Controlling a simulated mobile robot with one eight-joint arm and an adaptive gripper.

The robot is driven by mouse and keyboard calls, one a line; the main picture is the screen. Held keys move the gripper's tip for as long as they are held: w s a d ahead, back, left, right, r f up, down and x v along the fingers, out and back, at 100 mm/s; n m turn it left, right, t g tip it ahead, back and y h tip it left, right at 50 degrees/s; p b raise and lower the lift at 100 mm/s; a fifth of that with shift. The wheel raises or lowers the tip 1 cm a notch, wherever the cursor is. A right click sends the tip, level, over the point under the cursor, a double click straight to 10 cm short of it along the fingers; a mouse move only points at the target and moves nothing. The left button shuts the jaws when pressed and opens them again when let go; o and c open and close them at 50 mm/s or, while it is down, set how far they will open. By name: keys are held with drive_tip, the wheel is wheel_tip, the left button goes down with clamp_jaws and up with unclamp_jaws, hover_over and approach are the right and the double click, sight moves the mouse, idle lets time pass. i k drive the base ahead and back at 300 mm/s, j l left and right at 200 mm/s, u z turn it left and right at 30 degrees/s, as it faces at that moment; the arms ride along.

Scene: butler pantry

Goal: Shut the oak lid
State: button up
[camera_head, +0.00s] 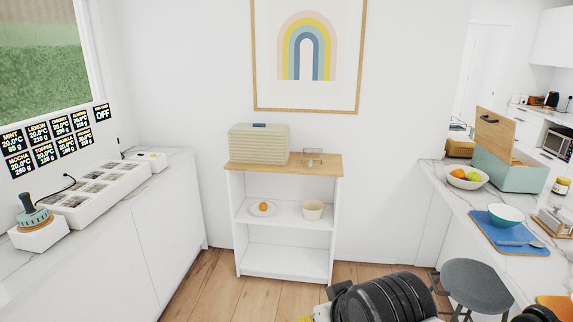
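The oak lid (495,134) stands raised, close to upright, on the teal bin (512,174) on the right-hand counter. The bin's inside cannot be seen clearly from here. Dark, rounded parts of my arm show at the bottom of the picture, well away from the bin. My gripper's fingers do not show.
A jar (561,186) stands to the right. A grey stool (475,284) stands by the counter. Floor (205,289) is clear before the shelf unit (285,262).

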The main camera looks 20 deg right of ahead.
sight(495, 131)
drive_tip(key=i+l+z, duration=0.2)
drive_tip(key=z, duration=0.25)
drive_tip(key=i+l+z, duration=0.15)
drive_tip(key=i+z, duration=0.15)
drive_tip(key=z, duration=0.2)
drive_tip(key=i+z, duration=0.25)
drive_tip(key=z, duration=0.2)
drive_tip(key=i+z, duration=0.3)
drive_tip(key=z, duration=0.15)
